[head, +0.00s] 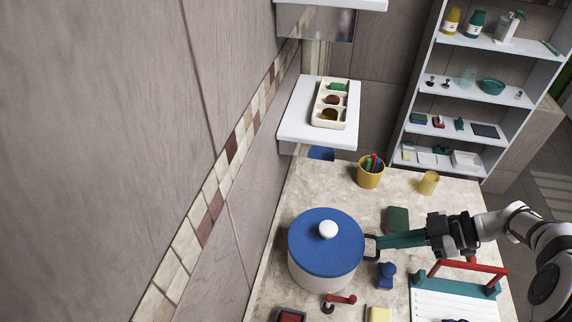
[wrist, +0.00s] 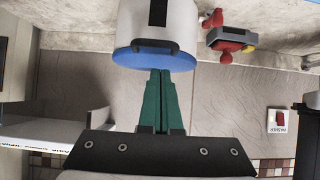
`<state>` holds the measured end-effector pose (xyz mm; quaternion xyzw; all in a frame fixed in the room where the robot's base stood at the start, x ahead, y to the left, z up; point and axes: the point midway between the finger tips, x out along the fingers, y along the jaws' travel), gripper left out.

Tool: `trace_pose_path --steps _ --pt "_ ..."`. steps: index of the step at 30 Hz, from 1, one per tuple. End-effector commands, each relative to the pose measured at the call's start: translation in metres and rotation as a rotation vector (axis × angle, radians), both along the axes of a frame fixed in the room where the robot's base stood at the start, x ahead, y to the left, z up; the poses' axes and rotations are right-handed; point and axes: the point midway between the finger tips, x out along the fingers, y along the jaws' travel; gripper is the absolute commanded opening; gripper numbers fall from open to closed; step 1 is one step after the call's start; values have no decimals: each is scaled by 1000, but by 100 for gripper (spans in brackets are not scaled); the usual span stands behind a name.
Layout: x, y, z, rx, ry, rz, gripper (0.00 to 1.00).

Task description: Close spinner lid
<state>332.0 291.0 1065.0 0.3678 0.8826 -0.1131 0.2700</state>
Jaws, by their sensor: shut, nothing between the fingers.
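The spinner is a round white tub (head: 322,280) with a blue lid (head: 310,235) and a white knob (head: 328,229) on top. The lid lies over the tub; I cannot tell whether it is fully seated. A dark loop handle (head: 372,256) sticks out from the tub's right side. My gripper (head: 381,242), with green fingers, is at the right side of the spinner by this handle, shut and empty. In the wrist view the shut fingers (wrist: 160,72) point at the blue lid's edge (wrist: 125,57) below the white tub (wrist: 133,20); contact is unclear.
A yellow pen cup (head: 370,177), a yellow tumbler (head: 428,183) and a dark green block (head: 397,219) stand behind. A blue stamp-like object (head: 386,275) and a red-handled item (head: 340,299) are in front. A teal rack with red handle (head: 470,266) lies under my arm.

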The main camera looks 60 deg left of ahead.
Motion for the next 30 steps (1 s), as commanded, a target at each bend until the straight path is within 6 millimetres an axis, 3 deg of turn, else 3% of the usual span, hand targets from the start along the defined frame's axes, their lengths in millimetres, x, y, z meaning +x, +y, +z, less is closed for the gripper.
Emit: trace_pose_path --steps 7,15,22,26,30 --pt "3 -2 3 0 0 -1 0" --pt "36 -35 33 0 -2 -2 0" --pt "44 -45 43 -3 1 -3 0" --pt "34 -64 65 -166 68 -137 0" --pt "-12 -121 110 -605 268 -609 0"
